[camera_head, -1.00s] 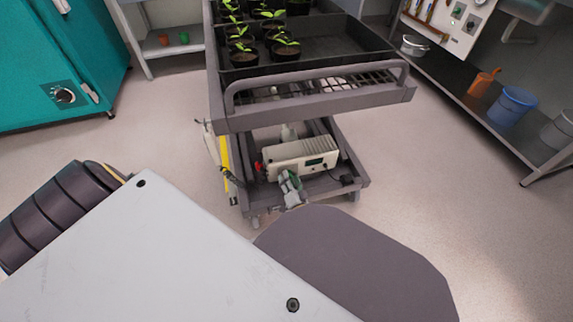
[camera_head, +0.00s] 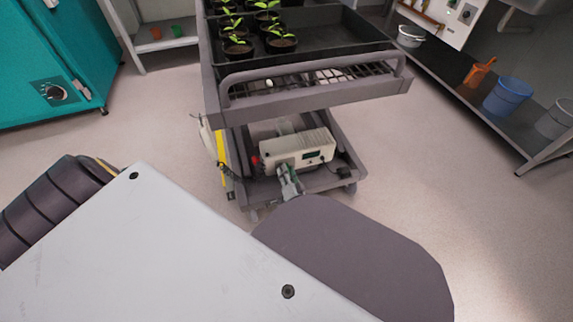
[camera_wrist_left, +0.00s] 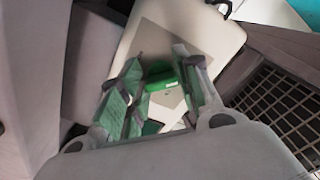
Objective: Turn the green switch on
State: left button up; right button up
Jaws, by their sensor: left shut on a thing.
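The green switch (camera_wrist_left: 163,84) shows in the left wrist view as a small bright green block on a grey panel of a beige box. The switch is hidden in the head view. My right gripper is not in view.
The cart's upper tray (camera_head: 345,52) holds several potted seedlings. A yellow strip (camera_head: 222,158) and a dark cable run by the cart's left side. A teal cabinet (camera_head: 60,45) stands at left. A shelf at right holds a blue bucket (camera_head: 508,97). Floor around the cart is clear.

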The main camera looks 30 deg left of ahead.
pick_arm(q)
jog(key=shift+m, duration=0.4)
jog(key=shift+d+r+m+p, duration=0.1)
jog(key=shift+r+m+p, duration=0.1)
jog(key=shift+m, duration=2.65)
jog(key=shift+a+r+m+p, duration=0.1)
jog(key=shift+m+p, duration=0.05)
jog(key=shift+m, duration=2.65)
jog(key=shift+d+r+m+p, duration=0.1)
jog(key=shift+m+p, duration=0.1)
jog(key=shift+m, duration=2.65)
jog(key=o, duration=1)
jog(key=shift+o, duration=0.2)
